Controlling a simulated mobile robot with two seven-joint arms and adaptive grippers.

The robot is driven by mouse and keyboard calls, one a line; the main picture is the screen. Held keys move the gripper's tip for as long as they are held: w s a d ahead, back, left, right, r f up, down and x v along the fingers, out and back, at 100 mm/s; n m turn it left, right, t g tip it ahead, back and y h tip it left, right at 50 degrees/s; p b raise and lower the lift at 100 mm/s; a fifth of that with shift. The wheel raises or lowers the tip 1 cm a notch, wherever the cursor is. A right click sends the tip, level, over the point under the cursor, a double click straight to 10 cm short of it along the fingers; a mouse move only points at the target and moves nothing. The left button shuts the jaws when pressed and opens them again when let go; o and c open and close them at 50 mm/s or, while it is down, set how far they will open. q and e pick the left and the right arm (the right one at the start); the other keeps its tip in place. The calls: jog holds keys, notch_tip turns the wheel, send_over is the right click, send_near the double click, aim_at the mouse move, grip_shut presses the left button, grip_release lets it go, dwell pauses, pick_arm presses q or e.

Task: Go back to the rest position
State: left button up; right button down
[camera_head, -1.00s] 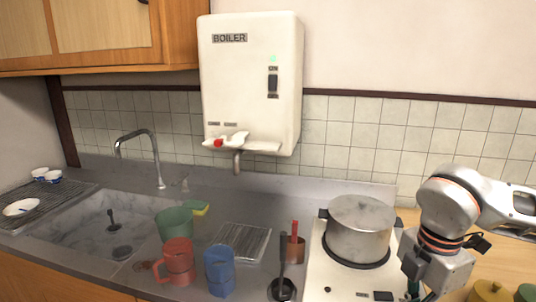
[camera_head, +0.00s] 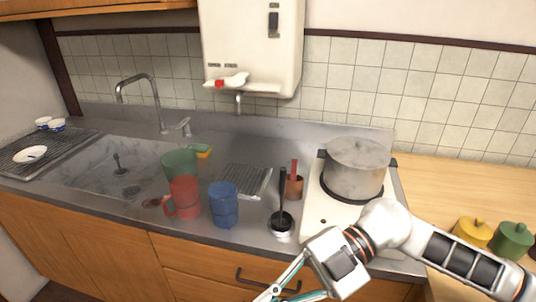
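My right arm comes in from the right edge in the head view. Its gripper (camera_head: 288,288) hangs in front of the counter, below the stove, and points down and left. Part of its white and teal fingers shows at the bottom edge. The tips are cut off or too close to the edge to tell whether they are open. I see nothing held in it. My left gripper is not in view.
The white stove (camera_head: 331,212) with a steel pot (camera_head: 355,170) stands just beyond my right gripper. A red mug (camera_head: 184,198), blue mug (camera_head: 223,205), green cup (camera_head: 179,166) and black ladle (camera_head: 282,205) stand nearby. Yellow (camera_head: 472,232) and green jars (camera_head: 511,240) stand at right.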

jog(key=w+a+r+m+t+y, duration=0.3)
jog(key=w+r+m+t+y, duration=0.3)
jog(key=y, duration=0.3)
jog(key=w+d+f+m+t+h, duration=0.75)
jog(key=w+f+m+t, duration=0.3)
jog(key=m+t, duration=0.4)
jog(key=d+f+m+t+h, duration=0.25)
jog(key=d+f+h, duration=0.55)
jog(key=f, duration=0.6)
jog(key=s+d+f+m+g+h, duration=0.1)
jog(key=s+d+f+g+h, duration=0.1)
jog(key=s+f, duration=0.4)
jog(key=s+d+f+m+g+h, duration=0.1)
jog(key=s+d+f+g+h, duration=0.1)
jog(key=s+d+f, duration=0.5)
notch_tip(320, 180, down, 5)
jog(key=shift+r+m+g, duration=0.1)
jog(key=shift+m+g, duration=0.3)
jog(key=shift+g, duration=0.5)
